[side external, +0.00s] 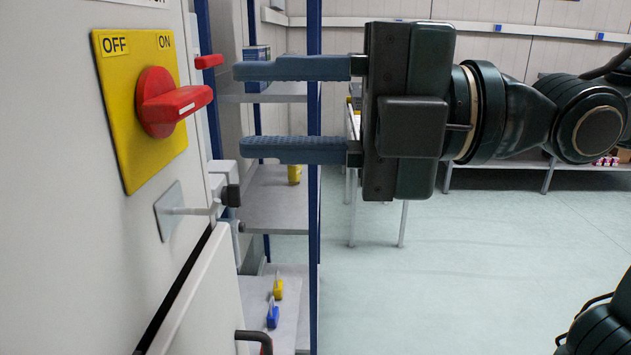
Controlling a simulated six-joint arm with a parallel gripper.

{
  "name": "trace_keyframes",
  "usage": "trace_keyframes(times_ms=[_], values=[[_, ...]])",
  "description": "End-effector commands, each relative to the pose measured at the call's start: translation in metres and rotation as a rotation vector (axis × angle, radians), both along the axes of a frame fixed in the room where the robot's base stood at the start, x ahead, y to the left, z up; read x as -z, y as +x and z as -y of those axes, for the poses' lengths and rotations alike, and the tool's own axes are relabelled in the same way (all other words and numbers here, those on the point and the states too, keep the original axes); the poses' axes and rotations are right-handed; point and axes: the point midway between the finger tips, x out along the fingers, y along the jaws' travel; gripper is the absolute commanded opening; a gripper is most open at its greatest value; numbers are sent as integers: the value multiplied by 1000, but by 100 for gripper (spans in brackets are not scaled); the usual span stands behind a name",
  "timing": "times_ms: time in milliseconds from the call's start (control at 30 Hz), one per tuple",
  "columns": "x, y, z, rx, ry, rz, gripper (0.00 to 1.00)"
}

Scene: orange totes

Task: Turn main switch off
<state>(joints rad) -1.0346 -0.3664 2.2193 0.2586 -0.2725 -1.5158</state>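The main switch is a red rotary knob (158,105) on a yellow plate (118,100) fixed to a light grey cabinet face. The plate has an OFF label at its upper left and an ON label at its upper right. The knob's handle sticks out toward the right, with a small white mark on its end. My gripper (238,111) is to the right of the knob, its two blue-grey fingers apart, one above the other, pointing at the panel. Nothing is between the fingers, and a gap separates the fingertips from the knob.
A metal latch (172,211) with a black-ended pin protrudes from the cabinet below the plate. A small red part (209,62) juts out near the upper finger. Behind stands a shelf rack with blue posts (314,200). Open floor (430,280) lies to the right.

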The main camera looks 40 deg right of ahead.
Motion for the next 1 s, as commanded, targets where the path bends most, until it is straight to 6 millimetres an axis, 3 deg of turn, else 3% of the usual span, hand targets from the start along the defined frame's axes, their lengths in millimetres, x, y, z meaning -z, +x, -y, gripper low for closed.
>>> trace_keyframes(times_ms=[233,733,867,1000], values=[[0,-8,8,-1,1,0,36],[4,-5,14,14,5,-27,36],[13,4,29,55,22,-102,36],[31,16,56,134,62,-243,36]])
